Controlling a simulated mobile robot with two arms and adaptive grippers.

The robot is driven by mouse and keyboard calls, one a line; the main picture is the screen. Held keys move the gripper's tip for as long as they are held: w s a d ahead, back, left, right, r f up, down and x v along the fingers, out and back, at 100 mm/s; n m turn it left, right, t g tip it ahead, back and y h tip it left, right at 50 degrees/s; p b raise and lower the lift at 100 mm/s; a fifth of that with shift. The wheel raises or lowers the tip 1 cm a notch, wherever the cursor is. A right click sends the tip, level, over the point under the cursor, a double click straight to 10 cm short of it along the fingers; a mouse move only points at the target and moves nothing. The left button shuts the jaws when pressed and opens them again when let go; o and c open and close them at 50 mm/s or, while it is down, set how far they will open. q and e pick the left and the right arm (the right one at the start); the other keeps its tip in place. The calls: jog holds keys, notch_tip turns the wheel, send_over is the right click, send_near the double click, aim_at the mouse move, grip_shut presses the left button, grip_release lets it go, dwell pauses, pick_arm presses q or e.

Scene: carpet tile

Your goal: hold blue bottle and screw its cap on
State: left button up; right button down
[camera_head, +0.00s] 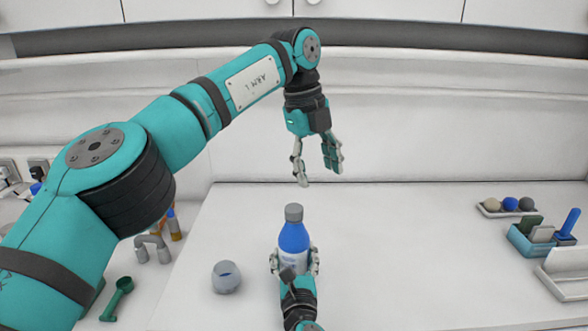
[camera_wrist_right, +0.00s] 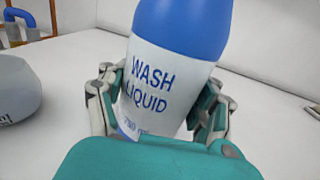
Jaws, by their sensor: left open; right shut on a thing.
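The blue bottle (camera_head: 294,238) stands upright on the white table, with a grey cap (camera_head: 293,212) on its neck. I cannot tell how tightly the cap sits. My right gripper (camera_head: 295,262) is shut around the bottle's lower body from the front. In the right wrist view the bottle (camera_wrist_right: 160,85) shows a white "WASH LIQUID" label between the fingers of the right gripper (camera_wrist_right: 160,105); its top is cut off there. My left gripper (camera_head: 318,176) is open and empty, pointing down, above and slightly right of the cap, apart from it.
A grey round container (camera_head: 226,278) stands left of the bottle and also shows in the right wrist view (camera_wrist_right: 18,88). A green scoop (camera_head: 117,299) lies far left. A tray of balls (camera_head: 505,213) and a teal caddy (camera_head: 538,247) are at right. The table between is clear.

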aim_at(294, 207)
pick_arm(q)
jog(key=a+n, duration=0.1)
jog(key=a+y, duration=0.1)
jog(key=a, duration=0.1)
jog(key=a+n+y, duration=0.1)
jog(key=shift+s+a+n, duration=0.2)
jog(key=shift+s+n, duration=0.1)
jog(key=shift+s, duration=0.1)
jog(key=shift+f, duration=4.05)
